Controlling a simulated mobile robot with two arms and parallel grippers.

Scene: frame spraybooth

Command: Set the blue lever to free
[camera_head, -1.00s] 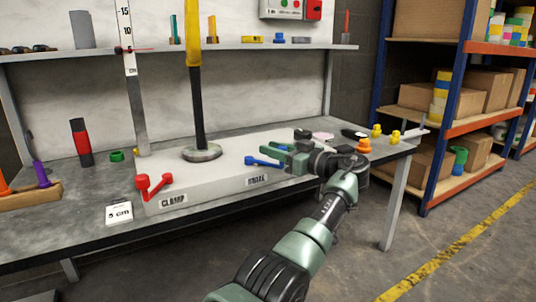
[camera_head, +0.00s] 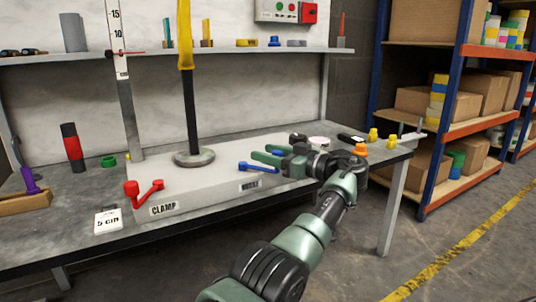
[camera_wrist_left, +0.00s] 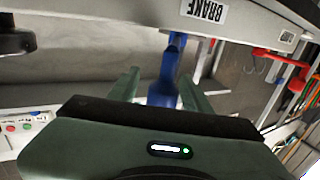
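The blue lever (camera_head: 260,167) sits at the right end of the pale base block, just above the BRAKE label (camera_head: 250,185). Its knob end points left in the head view. My left gripper (camera_head: 261,153) is right beside the lever, its green fingers pointing left. In the left wrist view the blue lever (camera_wrist_left: 164,88) shows between the two spread fingers (camera_wrist_left: 162,85), with a visible gap to the finger on the left. The gripper body hides the lever's near end there. No "free" marking is legible. My right gripper is out of view.
A red lever (camera_head: 145,190) stands at the block's left end above the CLAMP label (camera_head: 163,209). A black and yellow post (camera_head: 190,105) rises from the block. A 5 cm card (camera_head: 108,220), a green ring (camera_head: 108,161) and orange and yellow knobs (camera_head: 360,150) are on the bench.

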